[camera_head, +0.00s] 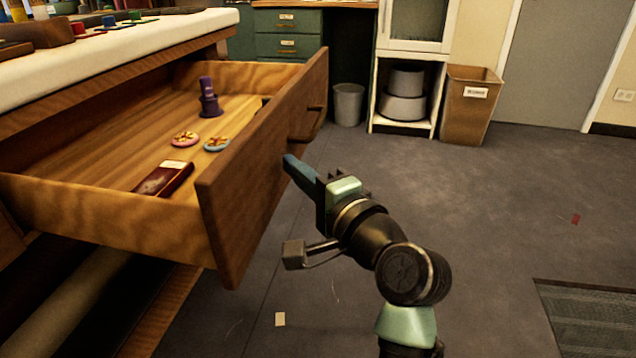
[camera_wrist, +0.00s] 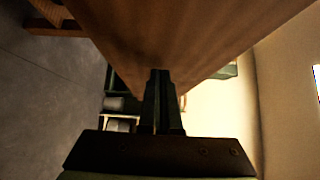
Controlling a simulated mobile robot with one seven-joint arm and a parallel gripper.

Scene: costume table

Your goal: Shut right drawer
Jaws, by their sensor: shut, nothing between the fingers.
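The wooden drawer (camera_head: 245,180) is pulled well out from under the table in the head view. Its front panel faces right and carries a dark handle (camera_head: 306,125). Inside lie a purple stacked piece (camera_head: 209,100), two round badges, one pink (camera_head: 185,139) and one blue (camera_head: 217,144), and a dark red box (camera_head: 163,179). My gripper (camera_head: 289,162) is shut and empty, its fingertips at the outer face of the drawer front, below the handle. Whether they touch is unclear. In the wrist view the shut fingers (camera_wrist: 161,100) point toward the wooden panel (camera_wrist: 185,35).
The padded table top (camera_head: 120,50) holds small coloured items above the drawer. A grey bin (camera_head: 348,104), a white shelf unit (camera_head: 404,130) and a brown bin (camera_head: 468,105) stand at the back. The grey floor (camera_head: 480,220) to the right is mostly clear, with a dark mat (camera_head: 590,320) at lower right.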

